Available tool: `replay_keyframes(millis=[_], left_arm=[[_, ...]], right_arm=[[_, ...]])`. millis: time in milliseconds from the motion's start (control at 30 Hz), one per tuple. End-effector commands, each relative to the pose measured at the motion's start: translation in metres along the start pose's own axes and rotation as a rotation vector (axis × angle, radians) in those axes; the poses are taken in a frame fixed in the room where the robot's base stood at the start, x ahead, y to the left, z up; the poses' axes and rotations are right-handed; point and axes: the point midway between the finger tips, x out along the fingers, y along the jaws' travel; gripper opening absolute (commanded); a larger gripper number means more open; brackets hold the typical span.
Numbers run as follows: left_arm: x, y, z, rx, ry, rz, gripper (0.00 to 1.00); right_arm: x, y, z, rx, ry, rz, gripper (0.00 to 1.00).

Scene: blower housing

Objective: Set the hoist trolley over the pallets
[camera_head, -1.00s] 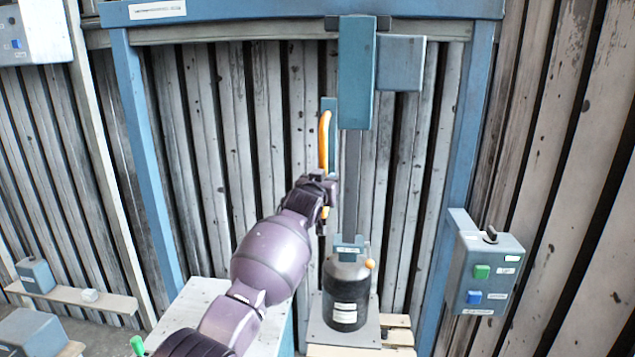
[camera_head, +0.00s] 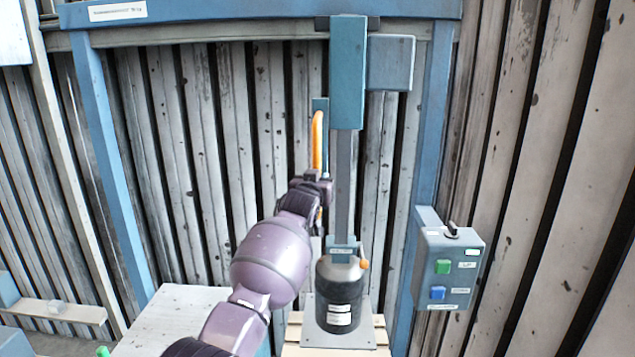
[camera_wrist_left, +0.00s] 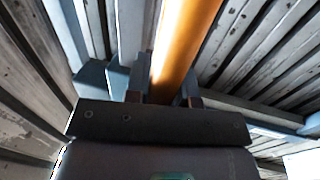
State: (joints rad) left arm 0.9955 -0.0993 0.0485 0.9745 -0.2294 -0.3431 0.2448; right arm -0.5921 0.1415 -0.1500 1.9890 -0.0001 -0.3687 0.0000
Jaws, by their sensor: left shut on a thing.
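The hoist trolley (camera_head: 348,70) is a blue upright box on the overhead beam, right of the beam's middle. A grey mast (camera_head: 343,190) runs down from it to a blue bracket (camera_head: 341,247) above a black cylinder (camera_head: 338,282) on a grey plate (camera_head: 312,328). A wooden pallet (camera_head: 292,335) shows on both sides under the plate; I cannot tell if they touch. My left gripper (camera_head: 318,178) is shut on the upright orange handle (camera_head: 317,142) left of the mast. The left wrist view shows the handle (camera_wrist_left: 183,45) between the fingers. My right gripper is out of view.
A blue frame (camera_head: 105,150) spans the wall. A control box (camera_head: 447,265) with green and blue buttons hangs at its right post. A pale bench top (camera_head: 165,315) stands left of the pallet. A low shelf (camera_head: 75,310) is at far left.

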Motion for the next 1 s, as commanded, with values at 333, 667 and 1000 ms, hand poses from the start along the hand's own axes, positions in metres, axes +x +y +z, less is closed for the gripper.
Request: replay_keyframes(millis=[333, 667, 1000], left_arm=[[0.000, 0.004, -0.001, -0.001, 0.002, 0.005, 0.48], [-0.002, 0.002, 0.000, -0.001, 0.001, 0.003, 0.48], [-0.029, 0.002, -0.001, -0.002, 0.002, 0.003, 0.48]], right_arm=[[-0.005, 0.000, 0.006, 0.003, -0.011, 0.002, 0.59], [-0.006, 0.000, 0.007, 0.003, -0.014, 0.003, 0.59], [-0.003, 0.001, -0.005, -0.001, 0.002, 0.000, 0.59]])
